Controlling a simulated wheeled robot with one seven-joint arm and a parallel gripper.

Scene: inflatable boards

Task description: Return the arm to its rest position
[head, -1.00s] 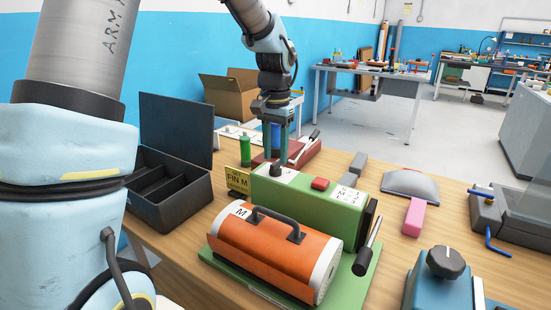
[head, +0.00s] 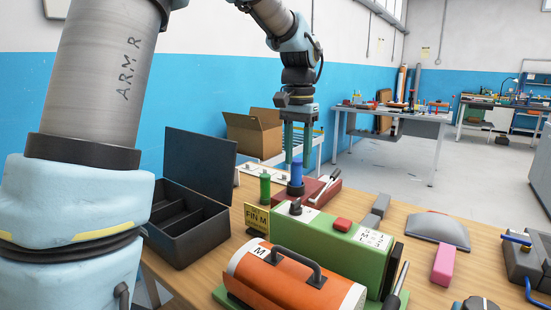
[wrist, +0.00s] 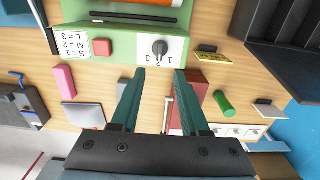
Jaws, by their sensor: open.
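My gripper (head: 298,150) is open and empty, with its green fingers pointing down above the far side of the workbench, behind the green machine (head: 330,243). In the wrist view my gripper (wrist: 166,75) shows its two fingers spread apart, with bare wood and part of a dark red block between and beside them. The green machine (wrist: 120,40) lies beyond the fingertips there, with a dark knob (wrist: 159,48) and a red button (wrist: 102,47). My arm rises from the gripper toward the top of the head view.
The workbench holds an orange cylinder with a handle (head: 290,283), an open black case (head: 200,235), a yellow FIN M sign (head: 256,219), a dark red block (head: 318,190), a green cylinder (head: 265,188) and a pink block (head: 444,265). A cardboard box (head: 252,133) stands behind.

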